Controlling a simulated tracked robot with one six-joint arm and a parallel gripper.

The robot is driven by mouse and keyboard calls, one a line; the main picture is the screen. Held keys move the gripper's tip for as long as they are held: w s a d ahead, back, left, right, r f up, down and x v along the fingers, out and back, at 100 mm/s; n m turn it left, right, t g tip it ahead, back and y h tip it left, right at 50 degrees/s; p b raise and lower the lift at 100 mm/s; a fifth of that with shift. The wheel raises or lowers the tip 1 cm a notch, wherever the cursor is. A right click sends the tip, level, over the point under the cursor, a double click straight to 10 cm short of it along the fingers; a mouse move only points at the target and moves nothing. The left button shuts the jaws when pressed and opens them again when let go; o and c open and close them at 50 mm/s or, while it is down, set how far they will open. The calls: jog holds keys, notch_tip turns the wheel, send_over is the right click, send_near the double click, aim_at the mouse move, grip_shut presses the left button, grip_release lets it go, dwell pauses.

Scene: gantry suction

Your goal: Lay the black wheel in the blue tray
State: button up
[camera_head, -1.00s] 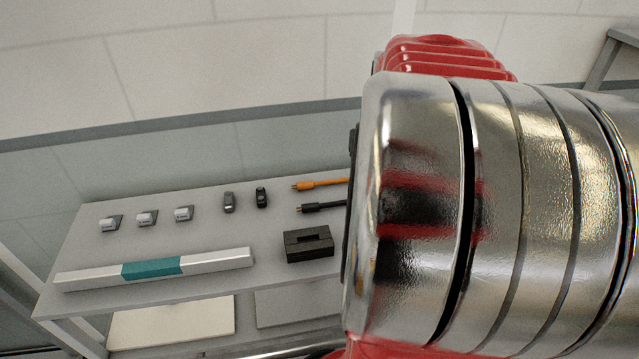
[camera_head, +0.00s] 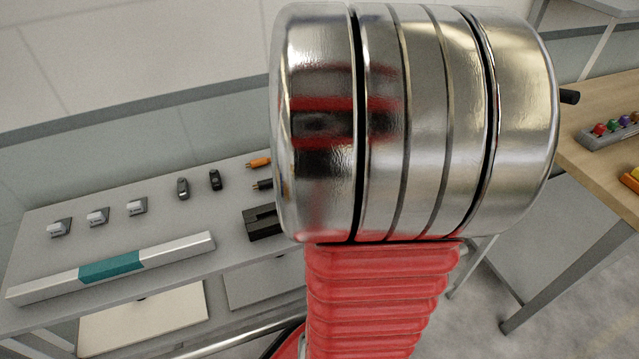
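I see neither the black wheel nor the blue tray in this view. My gripper is not in view. A large shiny metal cylinder and a ribbed red part of my own arm fill the middle of the picture. They hide part of the grey table and what may lie behind them.
A grey table (camera_head: 60,240) at left holds small white-topped items (camera_head: 97,217), two dark items (camera_head: 183,188), orange (camera_head: 259,162) and black (camera_head: 263,184) cables, a black box (camera_head: 262,224) and a silver-teal bar (camera_head: 112,266). A wooden table (camera_head: 590,165) at right bears a grey rack (camera_head: 612,130) with coloured knobs.

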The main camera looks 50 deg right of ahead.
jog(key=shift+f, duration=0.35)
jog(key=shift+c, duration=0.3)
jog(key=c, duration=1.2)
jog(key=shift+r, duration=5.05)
